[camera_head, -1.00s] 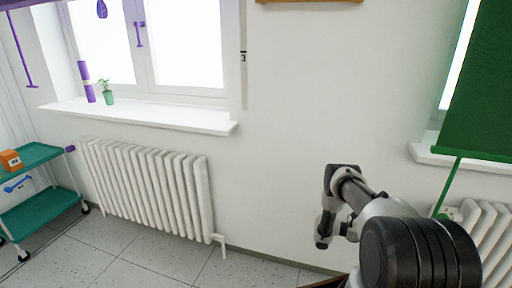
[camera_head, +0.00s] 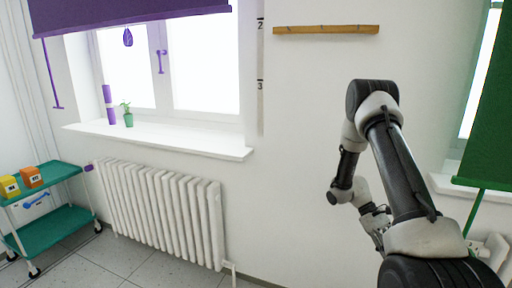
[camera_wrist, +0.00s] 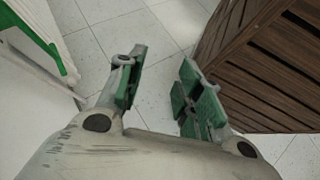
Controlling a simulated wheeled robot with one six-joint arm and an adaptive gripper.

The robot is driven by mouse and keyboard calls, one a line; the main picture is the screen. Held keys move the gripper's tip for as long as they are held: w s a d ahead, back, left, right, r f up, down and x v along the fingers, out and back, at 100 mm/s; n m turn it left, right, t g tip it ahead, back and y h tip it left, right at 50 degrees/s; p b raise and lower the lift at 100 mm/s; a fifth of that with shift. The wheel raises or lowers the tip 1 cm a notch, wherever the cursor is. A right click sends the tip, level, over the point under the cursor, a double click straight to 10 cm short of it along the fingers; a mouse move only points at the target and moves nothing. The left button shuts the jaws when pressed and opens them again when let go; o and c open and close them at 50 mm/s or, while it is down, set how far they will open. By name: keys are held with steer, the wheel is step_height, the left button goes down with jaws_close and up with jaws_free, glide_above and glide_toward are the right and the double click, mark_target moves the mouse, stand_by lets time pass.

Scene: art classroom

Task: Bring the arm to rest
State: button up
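My gripper shows in the wrist view (camera_wrist: 160,90), pointing down over the tiled floor. Its two green-padded fingers stand apart with only floor between them, so it is open and empty. In the head view my gripper (camera_head: 377,228) is small and partly hidden behind my own arm. My arm (camera_head: 400,165) is folded, with its elbow raised high in front of the white wall.
A dark slatted wooden crate (camera_wrist: 265,70) stands close to the right finger. A white radiator (camera_head: 165,210) is under the window sill (camera_head: 160,138). A teal trolley (camera_head: 50,228) stands at left. A green blind (camera_head: 490,130) hangs at right.

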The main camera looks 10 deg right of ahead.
steer(key=s+a+r+m+t+y, duration=0.1)
steer(key=s+a+r+t, duration=0.3)
steer(key=r, duration=0.7)
steer(key=s+a+r+t+y, duration=0.1)
steer(key=s+a+r+t, duration=0.3)
steer(key=a+r, duration=0.5)
steer(key=s+a+r+m+t+y, duration=0.1)
steer(key=s+a+r+t, duration=0.3)
steer(key=r, duration=1.1)
steer(key=a+t, duration=0.2)
steer(key=shift+s+a+m, duration=0.3)
steer(key=shift+s, duration=0.1)
